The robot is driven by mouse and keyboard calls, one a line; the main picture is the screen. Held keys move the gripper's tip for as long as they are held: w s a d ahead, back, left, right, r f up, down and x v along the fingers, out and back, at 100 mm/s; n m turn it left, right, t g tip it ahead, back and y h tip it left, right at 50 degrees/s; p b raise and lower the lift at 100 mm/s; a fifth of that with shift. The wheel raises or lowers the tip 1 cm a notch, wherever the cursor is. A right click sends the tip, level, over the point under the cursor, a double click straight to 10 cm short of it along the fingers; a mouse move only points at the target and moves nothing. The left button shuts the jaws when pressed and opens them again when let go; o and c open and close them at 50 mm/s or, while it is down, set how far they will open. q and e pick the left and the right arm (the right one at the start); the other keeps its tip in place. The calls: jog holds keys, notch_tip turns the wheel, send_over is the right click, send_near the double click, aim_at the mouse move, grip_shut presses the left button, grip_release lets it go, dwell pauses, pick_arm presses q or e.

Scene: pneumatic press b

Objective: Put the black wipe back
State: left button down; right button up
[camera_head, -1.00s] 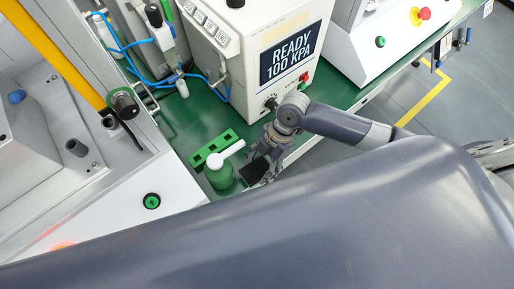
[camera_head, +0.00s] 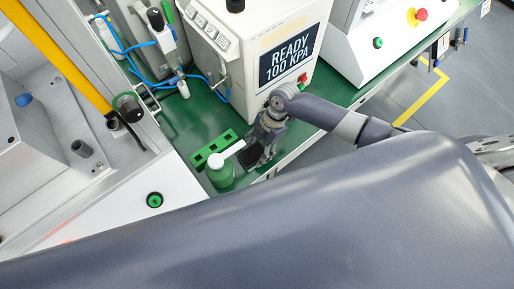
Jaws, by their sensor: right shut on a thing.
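The black wipe (camera_head: 249,158) is a small dark piece at my right gripper, low at the green bench top, just right of the green bottle. My right gripper (camera_head: 258,160) points down beside the bottle and is shut on the wipe. Its fingers partly cover the wipe, and I cannot tell whether the wipe touches the bench. My left gripper is not in view.
A white box reading "READY 100 KPA" (camera_head: 243,65) stands behind. The green bench (camera_head: 190,115) has free room left of the box.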

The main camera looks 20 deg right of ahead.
jog(key=o, duration=1.2)
jog(key=shift+f, duration=0.1)
